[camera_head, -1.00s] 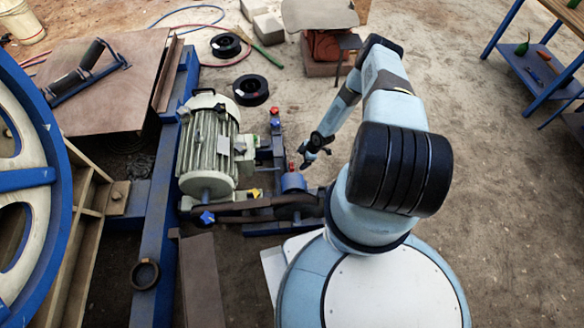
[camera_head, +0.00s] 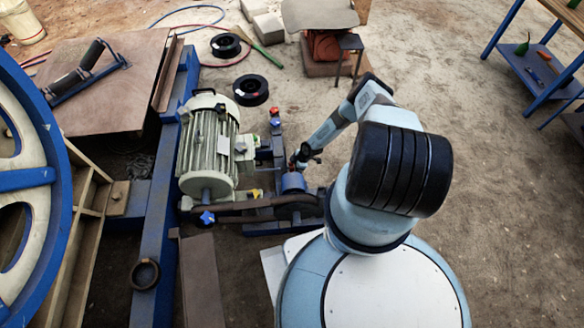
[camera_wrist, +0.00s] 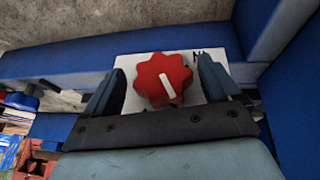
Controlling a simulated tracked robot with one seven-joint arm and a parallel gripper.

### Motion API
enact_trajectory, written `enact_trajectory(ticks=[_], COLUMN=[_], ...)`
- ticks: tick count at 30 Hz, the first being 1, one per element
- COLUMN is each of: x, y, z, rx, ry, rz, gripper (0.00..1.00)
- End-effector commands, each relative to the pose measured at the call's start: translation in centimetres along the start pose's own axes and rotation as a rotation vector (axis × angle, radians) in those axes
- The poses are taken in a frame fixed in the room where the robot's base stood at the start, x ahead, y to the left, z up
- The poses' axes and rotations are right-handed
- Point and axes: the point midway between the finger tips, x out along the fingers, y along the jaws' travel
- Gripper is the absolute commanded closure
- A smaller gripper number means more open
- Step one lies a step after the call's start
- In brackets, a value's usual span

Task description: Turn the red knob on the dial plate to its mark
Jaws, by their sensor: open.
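The red knob (camera_wrist: 163,79) has a scalloped rim and a white pointer line that runs from its middle toward the lower right in the wrist view. It sits on the white dial plate (camera_wrist: 125,65), where dark lettering at the upper right is partly hidden by a finger. My gripper (camera_wrist: 160,66) is open, with one finger on each side of the knob. Gaps show between the fingers and the knob's rim. In the head view my gripper (camera_head: 301,158) is at the blue frame right of the motor, and the knob is hard to make out there.
A blue beam (camera_wrist: 60,62) runs behind the plate, and another blue part (camera_wrist: 275,25) rises close on the right. In the head view, the grey motor (camera_head: 209,150) stands left of my gripper and a blue cylinder (camera_head: 292,183) lies just below it. Open ground is to the right.

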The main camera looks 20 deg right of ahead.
Motion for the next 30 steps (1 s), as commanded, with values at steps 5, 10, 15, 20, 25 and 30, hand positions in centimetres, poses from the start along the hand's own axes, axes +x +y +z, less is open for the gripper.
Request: enact_trajectory(ticks=[5, 10, 15, 20, 25, 30], x=[0.0, 0.0, 0.0, 0.0, 0.0, 0.1], y=[0.1, 0.1, 0.1, 0.1, 0.2, 0.2], z=[0.0, 0.0, 0.1, 0.1, 0.1, -0.5], rx=[0.0, 0.0, 0.0, 0.0, 0.0, -0.004], ry=[0.0, 0.0, 0.0, 0.0, 0.0, 0.002], rz=[0.001, 0.001, 0.001, 0.002, 0.004, 0.008], gripper=[0.1, 0.17, 0.34, 0.49, 0.65, 0.66])
